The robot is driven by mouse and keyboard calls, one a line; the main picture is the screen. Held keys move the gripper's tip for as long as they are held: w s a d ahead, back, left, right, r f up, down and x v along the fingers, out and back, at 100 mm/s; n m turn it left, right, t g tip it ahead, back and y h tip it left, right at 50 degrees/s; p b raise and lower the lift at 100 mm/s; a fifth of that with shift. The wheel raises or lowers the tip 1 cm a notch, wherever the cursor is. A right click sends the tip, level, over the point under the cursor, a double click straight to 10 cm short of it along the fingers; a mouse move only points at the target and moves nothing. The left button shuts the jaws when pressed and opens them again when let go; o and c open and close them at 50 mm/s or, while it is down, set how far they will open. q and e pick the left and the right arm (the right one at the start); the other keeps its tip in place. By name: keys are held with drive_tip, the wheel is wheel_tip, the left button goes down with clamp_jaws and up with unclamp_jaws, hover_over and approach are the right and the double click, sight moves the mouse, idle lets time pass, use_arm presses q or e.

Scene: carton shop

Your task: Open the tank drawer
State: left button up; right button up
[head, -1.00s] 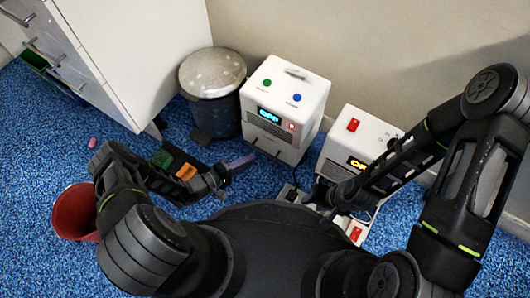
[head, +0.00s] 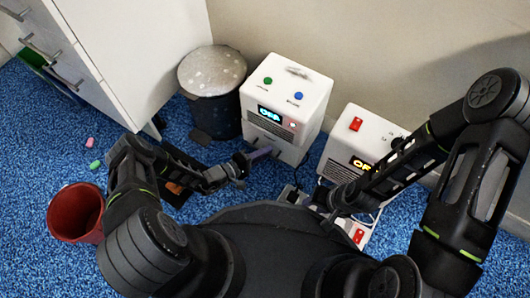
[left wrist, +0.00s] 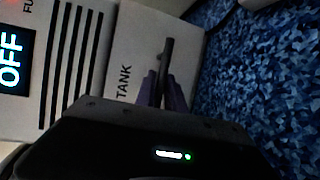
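The white machine (head: 288,95) has a lit OFF display, a green and a blue button, and a low front drawer. In the left wrist view the tank drawer (left wrist: 130,55), labelled TANK, looks flush with its front. Its dark bar handle (left wrist: 168,52) stands between the two purple fingertips of my left gripper (left wrist: 162,92), which hug it closely from both sides. My left gripper (head: 262,153) also shows low at the machine's front in the head view. My right gripper (head: 328,208) is by the second machine, its fingers too hidden to judge.
A second white machine (head: 358,125) with a red switch stands to the right. A grey lidded bin (head: 213,90) stands left of the tank machine. A white cabinet (head: 120,50) and a red bucket (head: 75,213) are further left. Small pink and green pieces lie on the blue carpet.

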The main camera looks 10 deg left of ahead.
use_arm(q)
clamp_jaws()
idle(1.1)
